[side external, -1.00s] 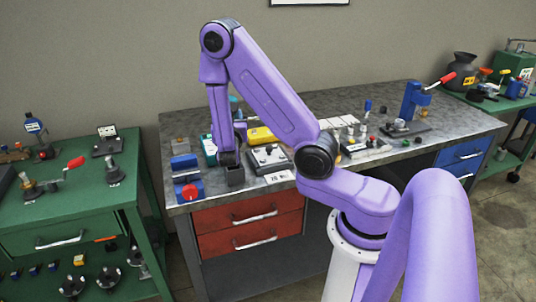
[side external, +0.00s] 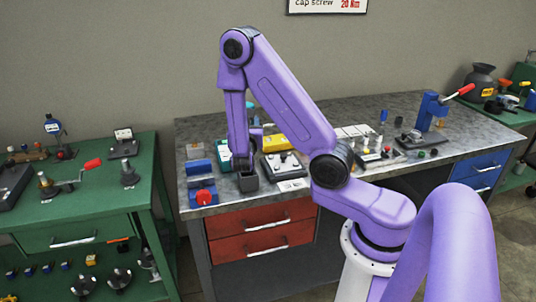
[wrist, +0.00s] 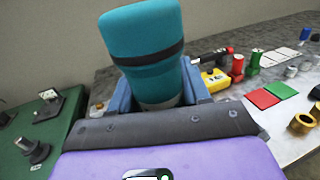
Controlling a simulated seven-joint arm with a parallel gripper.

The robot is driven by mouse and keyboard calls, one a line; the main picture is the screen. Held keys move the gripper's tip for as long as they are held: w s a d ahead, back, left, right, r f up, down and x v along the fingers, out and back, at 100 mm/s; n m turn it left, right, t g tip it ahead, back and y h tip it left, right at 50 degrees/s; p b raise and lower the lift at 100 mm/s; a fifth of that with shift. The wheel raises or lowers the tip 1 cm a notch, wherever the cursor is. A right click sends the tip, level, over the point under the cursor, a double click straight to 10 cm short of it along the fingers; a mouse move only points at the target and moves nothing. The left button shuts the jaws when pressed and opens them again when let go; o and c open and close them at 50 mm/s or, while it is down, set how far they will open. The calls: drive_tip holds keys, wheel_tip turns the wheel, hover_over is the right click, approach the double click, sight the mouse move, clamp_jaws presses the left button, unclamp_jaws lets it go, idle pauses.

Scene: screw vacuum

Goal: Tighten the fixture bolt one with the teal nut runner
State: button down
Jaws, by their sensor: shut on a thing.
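The teal nut runner (wrist: 148,50) stands up in the wrist view, a teal cylinder with a dark band. My gripper (wrist: 160,92) is shut on it, with blue-grey fingers on both sides of its lower part. The runner's lower end is hidden behind the dark gripper body. In the side external view, my gripper is at the left end of the grey bench, largely hidden by my purple forearm. A small teal patch (side external: 250,104) shows behind the forearm. A grey plate with knobs (side external: 283,165) lies just right. I cannot tell which part is fixture bolt one.
A yellow case (side external: 273,135) lies behind. A blue stand with a red handle (side external: 432,112) is far right.

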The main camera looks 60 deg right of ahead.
drive_tip(key=s+d+m+g+h, duration=0.1)
drive_tip(key=s+d+m+g, duration=0.6)
drive_tip(key=g, duration=0.6)
drive_tip(key=shift+d+m+h, duration=0.3)
drive_tip(key=shift+d+m, duration=0.45)
drive_tip(key=shift+m, duration=0.05)
drive_tip(key=shift+s, duration=0.1)
drive_tip(key=shift+f, duration=2.7)
